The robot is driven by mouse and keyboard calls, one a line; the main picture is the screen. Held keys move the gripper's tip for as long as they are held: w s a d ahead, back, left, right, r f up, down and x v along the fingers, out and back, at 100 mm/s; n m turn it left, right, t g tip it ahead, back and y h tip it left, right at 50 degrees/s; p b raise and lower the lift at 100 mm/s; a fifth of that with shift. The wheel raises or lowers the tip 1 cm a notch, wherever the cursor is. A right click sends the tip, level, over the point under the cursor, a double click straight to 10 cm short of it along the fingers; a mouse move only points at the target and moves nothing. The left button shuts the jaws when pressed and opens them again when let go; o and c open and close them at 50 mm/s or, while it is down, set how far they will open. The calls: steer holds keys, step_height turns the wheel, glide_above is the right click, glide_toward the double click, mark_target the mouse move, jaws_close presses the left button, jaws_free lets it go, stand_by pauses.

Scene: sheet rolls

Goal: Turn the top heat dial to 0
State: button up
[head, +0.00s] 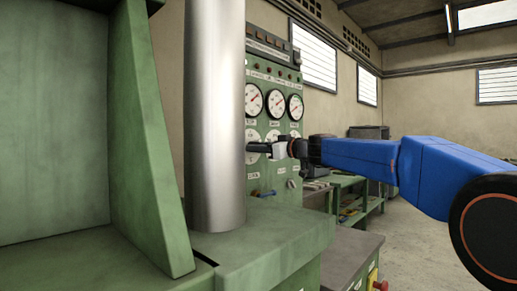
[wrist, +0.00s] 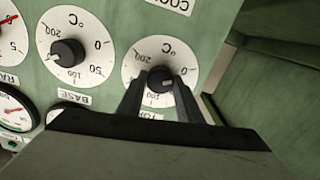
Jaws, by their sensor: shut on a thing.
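The top heat dial (wrist: 160,79) is a black knob on a white round scale in the wrist view, with its label partly hidden below it. My gripper (wrist: 160,86) has one dark finger on each side of the knob and is shut on it. A pale mark on the knob points roughly right, to the side where the 0 is printed; its exact reading is unclear. In the head view my gripper (head: 257,147) reaches the green panel (head: 262,184) from the right, and the knob is hidden.
The base dial (wrist: 68,53) is left of the gripped dial in the wrist view. Gauges (head: 275,103) sit higher on the panel. A metal column (head: 215,115) stands left of my gripper and hides part of the panel. A bench (head: 347,190) is behind.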

steer(key=shift+f, duration=0.1)
stand_by(0.3)
steer(key=o, duration=1)
steer(key=shift+o, duration=0.2)
steer(key=v, duration=1.7)
steer(key=shift+d, duration=0.2)
steer(key=shift+s, duration=0.2)
steer(key=s+d+f+m+g+h, duration=0.2)
steer(key=s+d+f+m+h, duration=0.15)
steer(key=s+f, duration=0.8)
steer(key=s+d+f+m+g+h, duration=0.2)
steer(key=s+d+f+h, duration=0.2)
steer(key=s+f, duration=0.8)
steer(key=s+d+f+m+g+h, duration=0.1)
steer(key=s+d+f+m+h, duration=0.2)
steer(key=s+d+f, duration=0.4)
steer(key=s+d+f+m+g+h, duration=0.1)
steer(key=s+d+f+m+h, duration=0.2)
steer(key=s+d+f, duration=0.5)
steer(key=s+f, duration=0.3)
steer(key=f, duration=0.3)
steer(key=shift+f+m+h, duration=0.35)
steer(key=shift+f, duration=0.05)
